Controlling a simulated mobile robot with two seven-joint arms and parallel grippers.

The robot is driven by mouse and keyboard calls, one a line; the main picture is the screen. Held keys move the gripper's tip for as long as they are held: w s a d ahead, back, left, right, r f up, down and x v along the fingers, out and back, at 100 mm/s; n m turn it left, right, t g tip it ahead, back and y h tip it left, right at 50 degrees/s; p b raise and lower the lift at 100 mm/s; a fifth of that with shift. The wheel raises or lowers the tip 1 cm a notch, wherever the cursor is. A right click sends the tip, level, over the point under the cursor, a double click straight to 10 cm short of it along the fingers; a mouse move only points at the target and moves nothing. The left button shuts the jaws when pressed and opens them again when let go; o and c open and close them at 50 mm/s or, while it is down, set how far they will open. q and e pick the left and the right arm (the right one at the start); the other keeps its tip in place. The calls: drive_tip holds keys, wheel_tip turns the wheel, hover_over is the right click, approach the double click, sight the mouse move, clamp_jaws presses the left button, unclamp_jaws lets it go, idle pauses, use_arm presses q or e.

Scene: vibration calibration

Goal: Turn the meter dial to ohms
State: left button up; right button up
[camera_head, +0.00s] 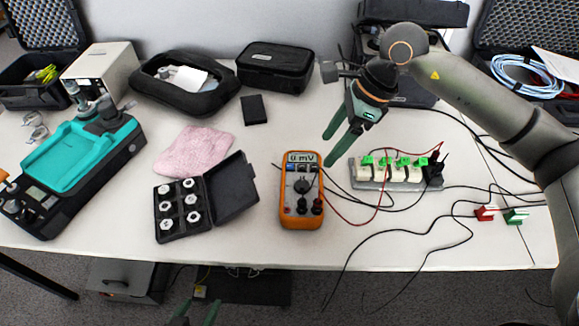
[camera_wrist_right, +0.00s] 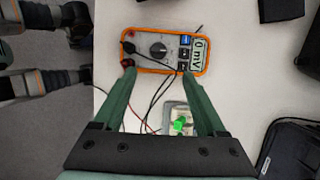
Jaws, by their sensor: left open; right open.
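The orange multimeter (camera_head: 287,213) lies face up on the table near the front edge, its display reading 0 mV. Its round dark dial (camera_head: 302,186) sits mid-face, with leads plugged in below. In the right wrist view the meter (camera_wrist_right: 205,70) lies sideways, with its dial (camera_wrist_right: 158,49) beyond the fingertips. My right gripper (camera_head: 335,157) is open and empty, above and to the right of the meter's top; its fingers also show in the wrist view (camera_wrist_right: 158,78). My left gripper (camera_head: 196,315) is open at the bottom edge, mostly cut off.
A terminal strip with green connectors (camera_head: 372,185) stands right of the meter, with loose black and red wires around it. An open black case of weights (camera_head: 232,187) lies to its left, near a pink cloth (camera_head: 195,150). Black cases (camera_head: 275,67) stand behind.

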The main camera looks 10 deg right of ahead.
sight(303, 181)
drive_tip(key=x, duration=1.2)
drive_tip(key=shift+s+a+f, duration=0.1)
clamp_jaws()
